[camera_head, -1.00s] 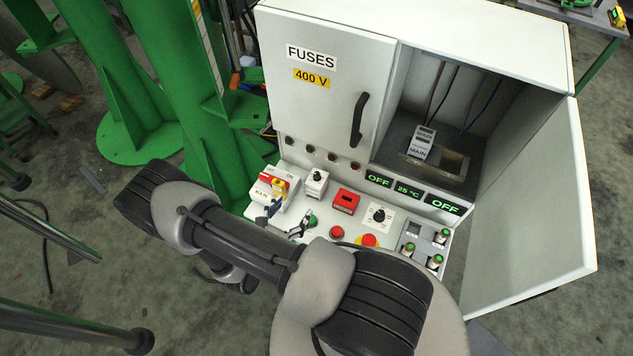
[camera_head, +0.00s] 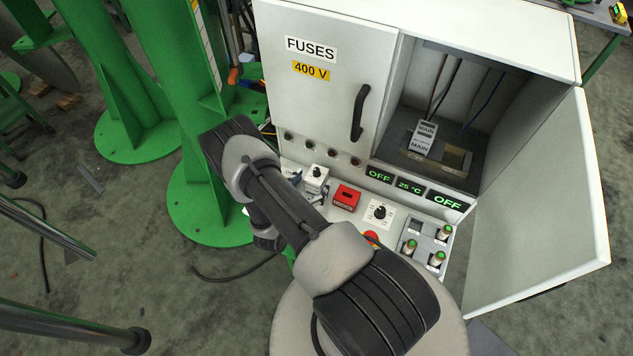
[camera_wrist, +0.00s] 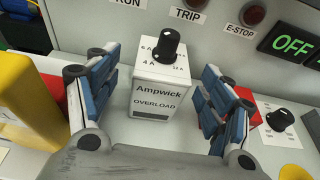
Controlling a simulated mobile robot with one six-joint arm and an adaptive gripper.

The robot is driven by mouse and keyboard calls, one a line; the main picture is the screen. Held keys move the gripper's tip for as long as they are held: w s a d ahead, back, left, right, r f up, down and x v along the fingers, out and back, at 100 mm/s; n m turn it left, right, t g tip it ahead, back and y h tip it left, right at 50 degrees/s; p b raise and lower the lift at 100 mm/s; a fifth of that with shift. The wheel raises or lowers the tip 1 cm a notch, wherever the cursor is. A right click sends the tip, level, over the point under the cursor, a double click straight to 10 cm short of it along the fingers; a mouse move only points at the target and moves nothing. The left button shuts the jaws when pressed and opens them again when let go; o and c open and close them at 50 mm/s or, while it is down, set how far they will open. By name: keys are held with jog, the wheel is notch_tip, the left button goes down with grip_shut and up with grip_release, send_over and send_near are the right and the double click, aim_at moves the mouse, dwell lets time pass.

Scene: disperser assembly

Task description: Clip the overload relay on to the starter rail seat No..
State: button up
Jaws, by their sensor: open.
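The overload relay (camera_wrist: 158,92) is a white box marked "Ampwick OVERLOAD" with a black dial knob on top. It stands upright on the sloping panel; in the head view the relay (camera_head: 316,177) is partly hidden by my arm. My gripper (camera_wrist: 154,75) is open, its blue-padded fingers on either side of the relay with gaps showing at both sides. In the head view only bits of the gripper show behind my arm. The likely starter rail seat is a tan-edged frame (camera_head: 469,161) in the open cabinet, beside a grey block marked "MAIN" (camera_head: 421,139). No seat number is readable.
A red box (camera_head: 346,197) and a dial plate (camera_head: 379,213) sit right of the relay. A yellow part (camera_wrist: 25,100) is close left of my gripper. The closed FUSES door (camera_head: 325,90) and the swung-out right door (camera_head: 545,190) flank the cabinet opening.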

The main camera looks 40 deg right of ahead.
aim_at(317, 177)
jog(key=x, duration=0.4)
jog(key=shift+s+b, duration=0.1)
jog(key=shift+b, duration=0.25)
jog(key=shift+c, duration=0.6)
jog(key=shift+r, duration=0.1)
jog(key=c, duration=1.3)
